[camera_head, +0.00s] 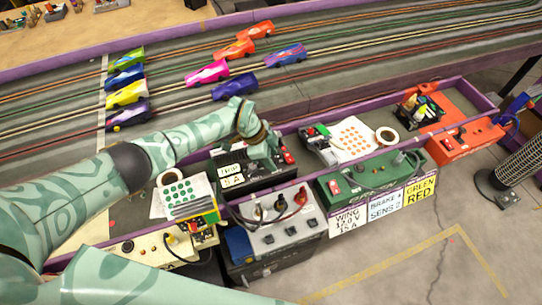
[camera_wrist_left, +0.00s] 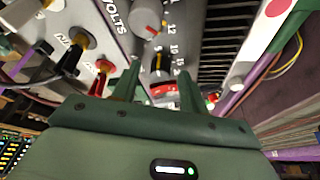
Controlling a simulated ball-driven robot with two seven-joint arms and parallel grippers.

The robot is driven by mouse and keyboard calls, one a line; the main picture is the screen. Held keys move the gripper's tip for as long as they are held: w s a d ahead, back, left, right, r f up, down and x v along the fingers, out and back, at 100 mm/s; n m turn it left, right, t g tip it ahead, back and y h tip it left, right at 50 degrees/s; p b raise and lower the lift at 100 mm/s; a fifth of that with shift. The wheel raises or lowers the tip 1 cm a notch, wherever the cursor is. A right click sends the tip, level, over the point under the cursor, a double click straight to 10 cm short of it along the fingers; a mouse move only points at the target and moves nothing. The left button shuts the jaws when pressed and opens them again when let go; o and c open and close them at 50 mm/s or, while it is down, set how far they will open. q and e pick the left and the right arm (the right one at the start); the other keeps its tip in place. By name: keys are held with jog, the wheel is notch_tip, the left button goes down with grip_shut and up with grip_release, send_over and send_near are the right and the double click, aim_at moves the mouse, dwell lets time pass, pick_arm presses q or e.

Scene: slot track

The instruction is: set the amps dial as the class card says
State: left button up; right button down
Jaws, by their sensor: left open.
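My left gripper (camera_head: 264,158) reaches down over a dark box (camera_head: 262,180) with a card reading "TRIP" in the head view. Contact cannot be told. A grey knob (camera_wrist_left: 147,20) sits above, near "VOLTS". A class card (camera_head: 348,220) reads "WING 12.0 V 15 A". My right gripper is not in view.
A grey-topped unit (camera_head: 285,236) with clips stands in front, a green box (camera_head: 372,178) to its right. Paper with dots (camera_head: 354,138), a tape roll (camera_head: 387,135) and an orange box (camera_head: 465,138) stand nearby. Toy cars (camera_head: 208,72) sit on the track behind.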

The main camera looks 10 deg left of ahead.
pick_arm(q)
grip_shut()
